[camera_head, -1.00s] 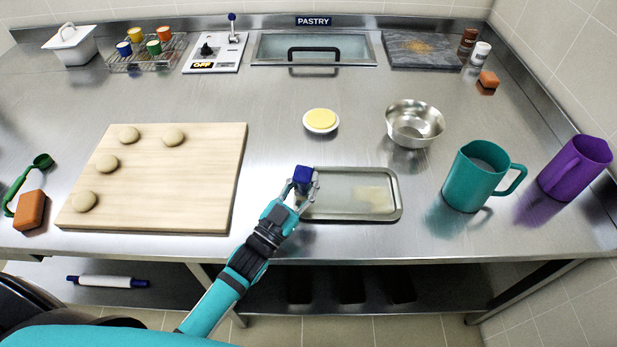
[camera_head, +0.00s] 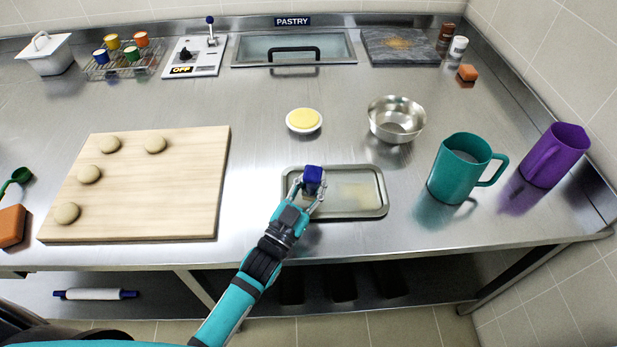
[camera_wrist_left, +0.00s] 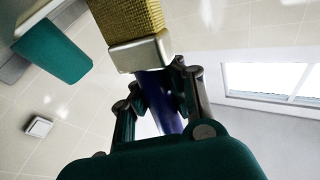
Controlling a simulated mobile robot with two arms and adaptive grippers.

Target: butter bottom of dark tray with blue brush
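The tray (camera_head: 379,207) lies flat on the steel counter and looks grey, with a thin rim. A pale yellowish patch (camera_head: 353,194) shows on the right part of its bottom. My left gripper (camera_head: 311,188) is over the left part of the tray, shut on the blue brush (camera_head: 313,174). In the left wrist view the brush has a blue handle (camera_wrist_left: 160,100) between the fingers, a metal ferrule and yellow bristles (camera_wrist_left: 127,32). Whether the bristles touch the tray is hidden. A white dish of yellow butter (camera_head: 303,119) stands behind the tray. My right gripper is not in view.
A wooden board (camera_head: 190,190) with several dough balls lies left of the tray. A steel bowl (camera_head: 396,120) stands behind it to the right. A teal jug (camera_head: 457,172) and a purple jug (camera_head: 552,157) stand at the right. The counter's front edge is close to the tray.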

